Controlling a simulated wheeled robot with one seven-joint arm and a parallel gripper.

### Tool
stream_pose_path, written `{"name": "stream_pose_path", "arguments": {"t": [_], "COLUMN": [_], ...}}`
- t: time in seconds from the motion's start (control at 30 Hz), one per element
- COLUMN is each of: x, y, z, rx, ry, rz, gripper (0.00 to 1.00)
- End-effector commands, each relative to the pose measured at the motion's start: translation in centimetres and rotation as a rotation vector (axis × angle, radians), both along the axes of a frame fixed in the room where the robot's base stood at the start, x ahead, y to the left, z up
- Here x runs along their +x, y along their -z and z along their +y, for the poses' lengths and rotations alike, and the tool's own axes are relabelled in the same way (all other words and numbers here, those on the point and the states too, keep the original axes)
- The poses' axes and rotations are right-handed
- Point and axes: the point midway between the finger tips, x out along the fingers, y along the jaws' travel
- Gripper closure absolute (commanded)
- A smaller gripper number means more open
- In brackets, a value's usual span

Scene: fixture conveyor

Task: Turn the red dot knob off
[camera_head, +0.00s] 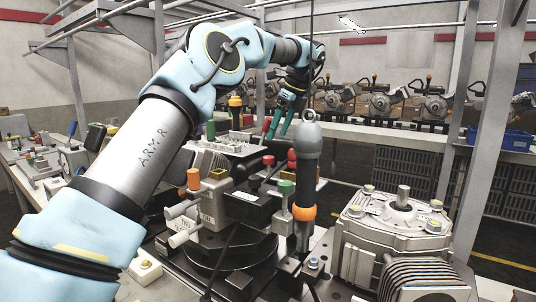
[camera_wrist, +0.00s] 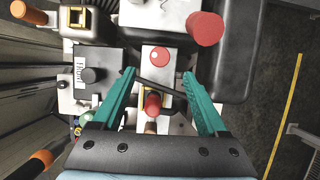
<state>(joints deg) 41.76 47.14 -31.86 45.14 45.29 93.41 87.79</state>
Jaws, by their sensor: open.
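In the wrist view a red knob with a pale dot (camera_wrist: 160,56) sits on a white plate, just beyond my fingertips and between their lines. My gripper (camera_wrist: 158,75) has its two green fingers spread, with nothing clamped. A dark bar (camera_wrist: 158,88) lies slantwise between the fingers; I cannot tell whether it touches them. A smaller red cap (camera_wrist: 152,103) shows between the fingers, nearer the palm. In the head view my gripper (camera_head: 277,132) points down above the fixture, behind its red-topped parts. I cannot tell there which red part is the dotted knob.
A large red cylinder (camera_wrist: 205,29) stands right of the knob. A black block (camera_wrist: 97,72) and an orange-tipped handle (camera_wrist: 27,12) are at left. In the head view a black tool with an orange ring (camera_head: 305,165) hangs in front, beside a metal gearbox housing (camera_head: 390,222).

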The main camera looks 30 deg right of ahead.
Motion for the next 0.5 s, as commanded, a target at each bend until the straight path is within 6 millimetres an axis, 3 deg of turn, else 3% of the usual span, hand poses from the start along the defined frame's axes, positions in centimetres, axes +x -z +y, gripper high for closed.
{"name": "stream_pose_path", "arguments": {"t": [0.3, 0.5], "x": [2.0, 2.7], "y": [5.4, 7.5], "z": [1.3, 1.7], "rx": [0.002, 0.000], "ry": [-0.002, -0.002], "rz": [0.002, 0.001], "gripper": [0.24, 0.24]}}
